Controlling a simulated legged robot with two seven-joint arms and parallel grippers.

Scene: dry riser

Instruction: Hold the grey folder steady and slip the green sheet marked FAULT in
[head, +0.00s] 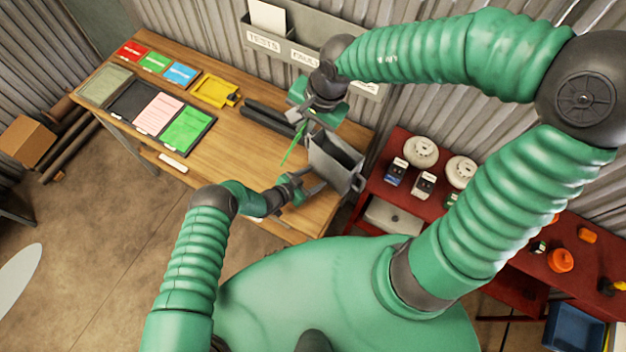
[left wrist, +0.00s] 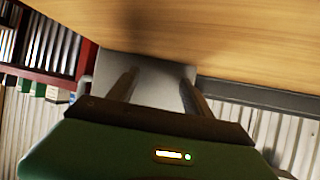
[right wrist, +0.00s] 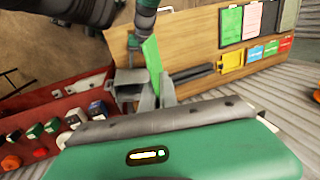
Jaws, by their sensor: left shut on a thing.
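The grey folder (head: 335,163) stands near the right end of the wooden table, its open top facing up. My left gripper (head: 297,190) is shut on its near side; the left wrist view shows the folder's grey panel (left wrist: 155,88) between the fingers. My right gripper (head: 305,122) is above and left of the folder, shut on a thin green sheet (head: 293,146). The sheet hangs tilted, almost edge-on, outside the folder. It also shows in the right wrist view (right wrist: 152,62). No FAULT marking is readable on it.
On the wooden table (head: 235,170) lie a dark board with a pink sheet (head: 159,113) and another green sheet (head: 187,130), small coloured cards and a yellow clipboard (head: 214,91). Labelled wall pockets (head: 282,46) hang behind. A red bench (head: 395,208) with detectors is at right.

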